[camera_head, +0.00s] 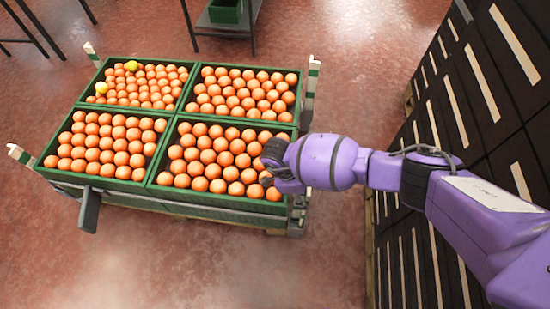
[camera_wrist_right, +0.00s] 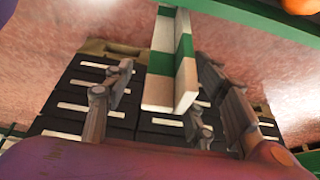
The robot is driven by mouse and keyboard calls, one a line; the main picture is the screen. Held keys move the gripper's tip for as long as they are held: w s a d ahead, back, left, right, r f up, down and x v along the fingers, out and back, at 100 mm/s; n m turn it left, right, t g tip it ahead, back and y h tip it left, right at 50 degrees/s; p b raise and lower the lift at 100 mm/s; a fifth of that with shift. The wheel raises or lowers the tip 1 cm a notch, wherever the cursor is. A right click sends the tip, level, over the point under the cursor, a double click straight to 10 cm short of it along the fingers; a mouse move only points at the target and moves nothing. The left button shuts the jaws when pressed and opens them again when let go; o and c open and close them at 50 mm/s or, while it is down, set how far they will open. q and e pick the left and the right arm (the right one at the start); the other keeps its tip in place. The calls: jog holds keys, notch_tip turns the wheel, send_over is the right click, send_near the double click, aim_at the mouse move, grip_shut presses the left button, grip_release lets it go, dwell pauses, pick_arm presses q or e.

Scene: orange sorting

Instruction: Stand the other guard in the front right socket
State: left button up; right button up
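A white-and-green striped angle guard (camera_wrist_right: 160,62) shows in the right wrist view between the fingers of my right gripper (camera_wrist_right: 165,100). A gap shows between the left finger and the guard, so the gripper looks open around it. In the head view my right gripper (camera_head: 274,166) is over the front right corner of the crate stack, by the grey front right socket (camera_head: 297,216). The hand hides most of that corner, and I cannot tell whether the guard's foot is in the socket. My left gripper is not in view.
Green crates (camera_head: 165,160) of oranges fill the pallet. Striped guards stand at the back right (camera_head: 313,72), back left (camera_head: 91,50) and front left (camera_head: 20,155). A dark flat piece (camera_head: 89,211) shows at the front. Black stacked boxes (camera_head: 470,90) stand at right. The front floor is clear.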

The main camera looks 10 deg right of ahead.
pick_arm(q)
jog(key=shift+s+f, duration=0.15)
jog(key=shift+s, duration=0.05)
pick_arm(e)
jog(key=shift+r, duration=0.1)
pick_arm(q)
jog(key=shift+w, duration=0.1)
pick_arm(e)
jog(key=v, duration=1.2)
pick_arm(q)
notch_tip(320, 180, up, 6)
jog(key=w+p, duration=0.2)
jog(key=p, duration=0.3)
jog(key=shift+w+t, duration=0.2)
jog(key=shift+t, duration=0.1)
pick_arm(e)
notch_tip(320, 180, up, 7)
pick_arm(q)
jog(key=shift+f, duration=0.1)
